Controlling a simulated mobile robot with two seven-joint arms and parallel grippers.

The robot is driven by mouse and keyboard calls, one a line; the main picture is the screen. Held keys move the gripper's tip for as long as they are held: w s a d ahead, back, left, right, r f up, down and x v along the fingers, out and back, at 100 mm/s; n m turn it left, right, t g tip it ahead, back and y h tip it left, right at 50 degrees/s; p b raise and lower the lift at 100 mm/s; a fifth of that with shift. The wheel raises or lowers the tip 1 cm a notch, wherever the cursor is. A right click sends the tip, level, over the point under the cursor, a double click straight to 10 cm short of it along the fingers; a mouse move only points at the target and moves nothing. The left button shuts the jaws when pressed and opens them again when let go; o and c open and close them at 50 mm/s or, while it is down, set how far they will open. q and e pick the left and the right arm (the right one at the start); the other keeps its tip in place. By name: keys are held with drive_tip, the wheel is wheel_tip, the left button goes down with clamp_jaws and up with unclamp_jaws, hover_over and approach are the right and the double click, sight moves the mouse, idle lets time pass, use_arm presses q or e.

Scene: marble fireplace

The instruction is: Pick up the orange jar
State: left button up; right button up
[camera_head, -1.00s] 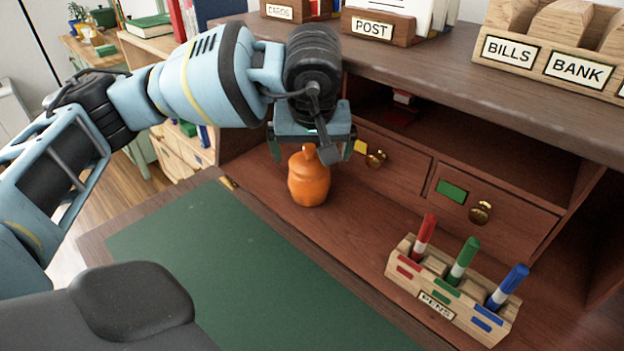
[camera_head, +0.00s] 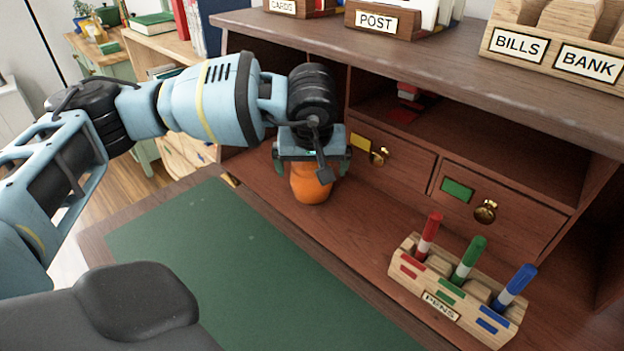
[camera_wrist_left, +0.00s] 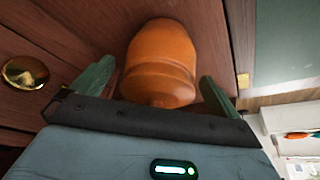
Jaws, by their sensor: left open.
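The orange jar (camera_head: 311,188) stands on the wooden desk below the drawers, its upper part hidden by my left gripper in the head view. My left gripper (camera_head: 312,172) is over the jar with its fingers pointing down on either side of it. In the left wrist view the jar (camera_wrist_left: 160,62) shows between the two green fingers of the open left gripper (camera_wrist_left: 153,85), with a small gap visible at the right finger. My right gripper is not in view.
A wooden pen holder (camera_head: 440,300) with red, green and blue markers stands at the front right. Drawers with brass knobs (camera_head: 485,211) are behind the jar. A shelf (camera_head: 430,60) with labelled boxes overhangs. The green desk mat (camera_head: 230,260) is clear.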

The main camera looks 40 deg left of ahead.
use_arm(q)
drive_tip(key=c, duration=1.3)
drive_tip(key=shift+r, duration=0.1)
drive_tip(key=shift+r, duration=0.4)
drive_tip(key=shift+s+d+r, duration=0.15)
drive_tip(key=shift+d+r, duration=0.05)
drive_tip(key=s+d, duration=0.2)
drive_tip(key=s, duration=0.1)
drive_tip(key=s+d, duration=0.6)
drive_tip(key=shift+s+d+p, duration=0.2)
drive_tip(key=shift+s+p, duration=0.1)
drive_tip(key=shift+s, duration=0.1)
wheel_tip(320, 180, up, 14)
drive_tip(key=p, duration=0.2)
drive_tip(key=shift+w+a+f+p, duration=0.1)
drive_tip(key=shift+w+a+p, duration=0.05)
drive_tip(key=shift+p, duration=0.25)
